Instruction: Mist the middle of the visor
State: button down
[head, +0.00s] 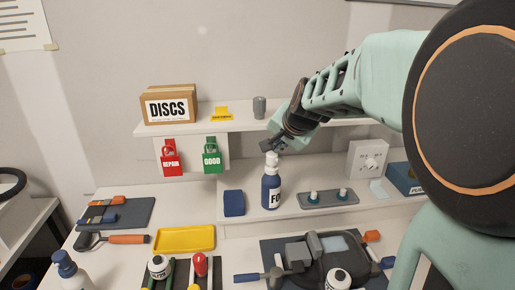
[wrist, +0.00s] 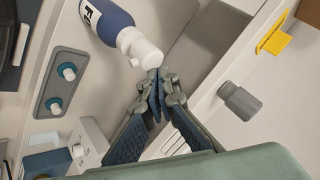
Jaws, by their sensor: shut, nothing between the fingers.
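A blue bottle (head: 271,190) with a white top and a label starting "FO" stands upright on the raised ledge at the back of the bench. The same blue bottle shows in the wrist view (wrist: 103,17). My gripper (head: 272,147) is shut and empty, just above the bottle's white top. In the wrist view its fingertips (wrist: 158,80) are together right beside the white top (wrist: 140,47); I cannot tell whether they touch. A dark mask (head: 337,262), apparently with the visor, lies on a dark mat at the front right, partly cut by the frame edge.
A blue block (head: 234,203) stands left of the bottle, and a grey tray with two knobs (head: 328,198) stands right. The shelf above holds a DISCS box (head: 168,104) and a grey cylinder (head: 260,107). A yellow tray (head: 185,238) and several tools lie in front.

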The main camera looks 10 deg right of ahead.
aim_at(276, 155)
jog(key=shift+f+b, duration=0.35)
jog(key=shift+f, duration=0.15)
dwell(0.5)
jog(key=shift+r, duration=0.15)
jog(key=shift+r+p, duration=0.55)
jog(key=shift+r, duration=0.15)
jog(key=shift+r+p, duration=2.1)
jog(key=shift+r, duration=0.95)
jog(key=shift+f, duration=0.1)
